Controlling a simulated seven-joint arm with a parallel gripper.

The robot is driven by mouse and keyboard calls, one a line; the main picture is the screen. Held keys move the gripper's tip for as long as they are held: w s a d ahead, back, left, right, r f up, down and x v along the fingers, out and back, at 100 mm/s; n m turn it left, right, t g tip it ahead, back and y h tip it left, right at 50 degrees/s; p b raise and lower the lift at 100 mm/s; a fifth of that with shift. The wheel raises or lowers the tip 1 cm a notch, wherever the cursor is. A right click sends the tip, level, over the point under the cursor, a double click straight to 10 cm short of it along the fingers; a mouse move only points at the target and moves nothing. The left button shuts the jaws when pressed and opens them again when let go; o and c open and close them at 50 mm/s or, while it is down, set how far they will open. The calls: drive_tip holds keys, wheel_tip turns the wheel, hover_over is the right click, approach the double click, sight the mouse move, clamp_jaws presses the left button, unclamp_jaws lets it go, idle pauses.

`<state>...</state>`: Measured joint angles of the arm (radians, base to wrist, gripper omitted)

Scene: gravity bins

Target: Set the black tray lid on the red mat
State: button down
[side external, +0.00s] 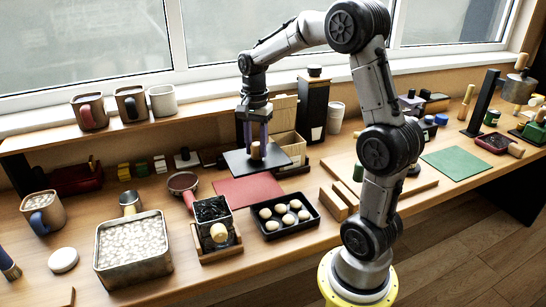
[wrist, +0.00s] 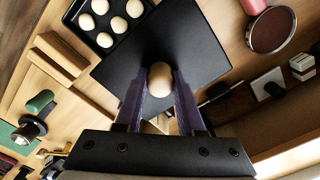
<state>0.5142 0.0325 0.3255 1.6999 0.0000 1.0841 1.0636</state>
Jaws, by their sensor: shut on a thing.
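The black tray lid (side external: 278,159) is a flat dark square with a round wooden knob. My gripper (side external: 256,148) is shut on that knob and holds the lid about level. In the wrist view the lid (wrist: 185,40) spreads out below my gripper (wrist: 160,82), with the knob between the fingers. The red mat (side external: 248,191) lies flat and bare on the bench, in front of and below the lid in the side view. The lid covers its far edge there; the gap between them is hard to judge. I cannot make out the mat in the wrist view.
A black tray of pale round balls (side external: 263,232) stands right of the mat. A dark square container in a wooden holder (side external: 217,252) is in front, and a red-handled round tool (side external: 185,183) is at left. Wooden boxes (side external: 291,143) and a dark tower (side external: 313,105) stand behind.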

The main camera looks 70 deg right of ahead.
sight(245, 151)
drive_tip(key=w+f, duration=0.1)
drive_tip(key=w+d+f, duration=0.1)
drive_tip(key=w+f, duration=0.1)
drive_tip(key=w+d+f, duration=0.1)
drive_tip(key=shift+w+f, duration=0.25)
drive_tip(key=shift+f, duration=0.4)
drive_tip(key=shift+f, duration=3)
drive_tip(key=shift+f, duration=0.5)
drive_tip(key=shift+c, duration=2.2)
unclamp_jaws()
drive_tip(key=shift+r, duration=0.1)
wheel_tip(245, 151, up, 14)
drive_tip(key=shift+f, duration=0.2)
